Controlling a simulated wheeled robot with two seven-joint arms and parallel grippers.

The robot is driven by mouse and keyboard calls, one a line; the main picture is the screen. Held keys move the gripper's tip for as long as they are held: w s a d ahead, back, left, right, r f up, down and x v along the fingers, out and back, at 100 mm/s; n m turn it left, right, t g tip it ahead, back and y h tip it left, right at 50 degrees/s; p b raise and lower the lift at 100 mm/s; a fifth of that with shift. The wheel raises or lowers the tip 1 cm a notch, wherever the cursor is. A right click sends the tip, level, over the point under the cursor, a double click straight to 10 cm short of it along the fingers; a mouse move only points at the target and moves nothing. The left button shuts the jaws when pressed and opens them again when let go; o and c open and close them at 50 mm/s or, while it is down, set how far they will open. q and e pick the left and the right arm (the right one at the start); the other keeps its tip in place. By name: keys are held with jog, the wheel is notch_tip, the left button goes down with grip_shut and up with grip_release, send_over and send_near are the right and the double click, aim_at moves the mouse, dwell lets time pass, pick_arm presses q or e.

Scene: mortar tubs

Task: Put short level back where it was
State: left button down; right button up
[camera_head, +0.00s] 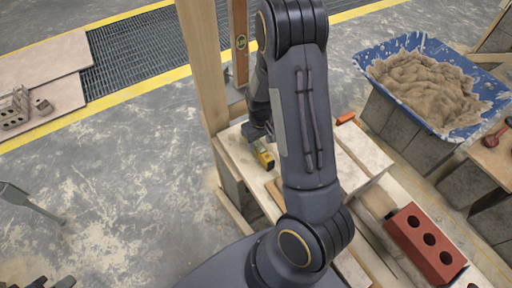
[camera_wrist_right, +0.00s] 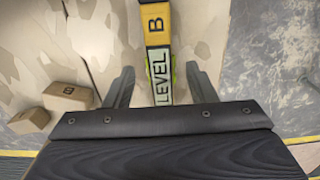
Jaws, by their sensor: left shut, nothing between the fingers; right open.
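The short level is a yellow and black bar (camera_head: 263,155) lying on the wooden bench top (camera_head: 234,146) in the head view. In the right wrist view the level (camera_wrist_right: 159,50) shows "LEVEL" and "B" on its face. My right gripper (camera_wrist_right: 162,88) is open, with one finger on each side of the level; I cannot tell whether either finger touches it. In the head view my right gripper (camera_head: 258,130) is partly hidden by its arm. My left gripper (camera_head: 40,282) is shut and empty at the bottom left edge, only partly in view.
A longer wooden level (camera_head: 240,45) stands upright by a timber post (camera_head: 205,65). A blue tub of mortar (camera_head: 435,85) stands at the right. A red brick with holes (camera_head: 425,245) lies at the lower right. Two small blocks (camera_wrist_right: 68,96) lie beside the level.

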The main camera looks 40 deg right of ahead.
aim_at(259, 145)
jog(key=f, duration=0.2)
jog(key=w+f, duration=0.1)
jog(key=f, duration=0.1)
jog(key=shift+f, duration=0.4)
grip_shut()
